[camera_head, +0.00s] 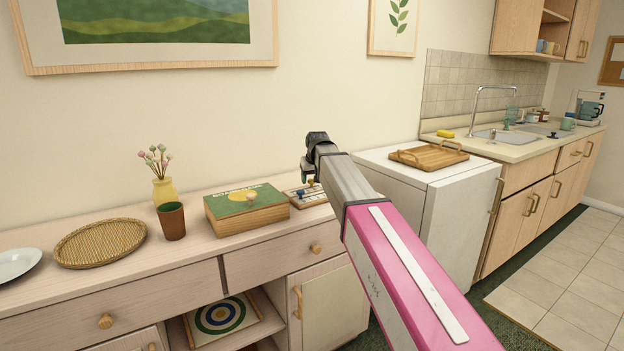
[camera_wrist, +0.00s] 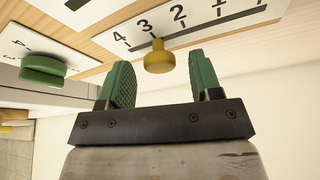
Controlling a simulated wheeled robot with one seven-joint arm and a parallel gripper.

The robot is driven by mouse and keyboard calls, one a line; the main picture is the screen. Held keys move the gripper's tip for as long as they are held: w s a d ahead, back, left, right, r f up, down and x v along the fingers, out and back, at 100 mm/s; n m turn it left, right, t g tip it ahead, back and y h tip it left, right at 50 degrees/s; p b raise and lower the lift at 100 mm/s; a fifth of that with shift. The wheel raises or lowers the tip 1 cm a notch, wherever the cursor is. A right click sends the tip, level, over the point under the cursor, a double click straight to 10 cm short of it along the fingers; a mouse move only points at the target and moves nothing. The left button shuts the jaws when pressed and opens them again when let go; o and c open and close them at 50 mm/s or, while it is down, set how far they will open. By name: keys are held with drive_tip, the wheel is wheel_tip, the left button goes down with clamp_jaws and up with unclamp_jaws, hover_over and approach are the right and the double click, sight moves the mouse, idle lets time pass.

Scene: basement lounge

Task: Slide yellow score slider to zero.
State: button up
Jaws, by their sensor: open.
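The yellow score slider (camera_wrist: 160,57) is a round knob on a white strip numbered 4, 3, 2, 1 in the wrist view. Its stem stands by the 3 on the dark track line; the zero is not in view. My gripper (camera_wrist: 160,75) is open, with one green-padded finger to each side of the knob. The fingers look apart from it, and their depth relative to it is hard to tell. In the head view my gripper (camera_head: 309,172) hangs above the small score board (camera_head: 296,204) on the cabinet top.
A green slider knob (camera_wrist: 45,68) sits on another numbered strip, left of the yellow one in the wrist view. A green-lidded game box (camera_head: 246,209) stands directly left of the board. A brown cup (camera_head: 172,222) and woven tray (camera_head: 100,242) lie farther left. A white appliance (camera_head: 425,200) stands right.

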clamp_jaws()
approach(290, 191)
drive_tip(key=x, duration=0.5)
drive_tip(key=shift+s, duration=0.1)
unclamp_jaws()
drive_tip(key=shift+s+r, duration=0.1)
drive_tip(key=shift+r, duration=0.1)
drive_tip(key=v, duration=1)
drive_tip(key=shift+r, duration=0.2)
drive_tip(key=shift+s, duration=0.15)
